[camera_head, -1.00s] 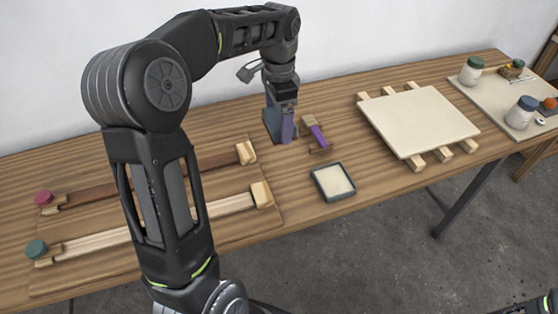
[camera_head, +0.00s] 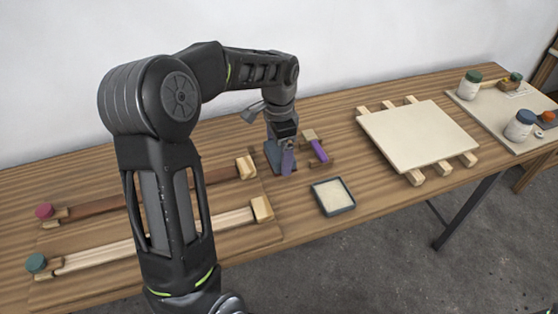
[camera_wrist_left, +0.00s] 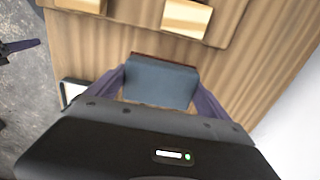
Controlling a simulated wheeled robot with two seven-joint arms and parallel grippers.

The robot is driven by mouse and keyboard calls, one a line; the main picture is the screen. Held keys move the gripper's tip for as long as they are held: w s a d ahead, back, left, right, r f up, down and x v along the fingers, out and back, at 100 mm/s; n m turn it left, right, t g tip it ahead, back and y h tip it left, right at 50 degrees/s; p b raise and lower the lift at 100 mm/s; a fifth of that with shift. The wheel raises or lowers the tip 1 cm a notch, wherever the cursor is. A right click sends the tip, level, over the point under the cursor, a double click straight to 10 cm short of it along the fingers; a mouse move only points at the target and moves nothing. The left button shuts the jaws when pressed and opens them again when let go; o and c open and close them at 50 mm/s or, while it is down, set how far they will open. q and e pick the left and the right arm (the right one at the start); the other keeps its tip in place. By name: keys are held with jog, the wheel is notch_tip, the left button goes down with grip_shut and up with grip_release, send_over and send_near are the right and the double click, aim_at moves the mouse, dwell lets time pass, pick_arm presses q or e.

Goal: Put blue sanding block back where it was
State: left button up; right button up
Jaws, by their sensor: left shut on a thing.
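The blue sanding block (camera_wrist_left: 160,82) is a grey-blue block with a thin reddish-brown edge, held between the two purple fingers of my left gripper (camera_wrist_left: 160,98) in the left wrist view. In the head view my left gripper (camera_head: 281,160) is low over the table, with the block (camera_head: 271,155) partly behind the fingers. I cannot tell whether the block touches the wood.
A purple piece with wooden blocks (camera_head: 319,150) stands just right of the gripper. A shallow dark-rimmed tray (camera_head: 347,209) is in front. Two clamped strips (camera_head: 205,222) lie left on a board. A pale panel (camera_head: 420,130) rests on battens at right, with jars (camera_head: 520,125) beyond.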

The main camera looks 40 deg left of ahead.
aim_at(279, 150)
pick_arm(q)
jog(key=shift+f, duration=1.85)
jog(key=shift+f, duration=0.15)
jog(key=o, duration=1)
jog(key=shift+o, duration=0.2)
notch_tip(279, 150, up, 12)
jog(key=shift+r, duration=0.2)
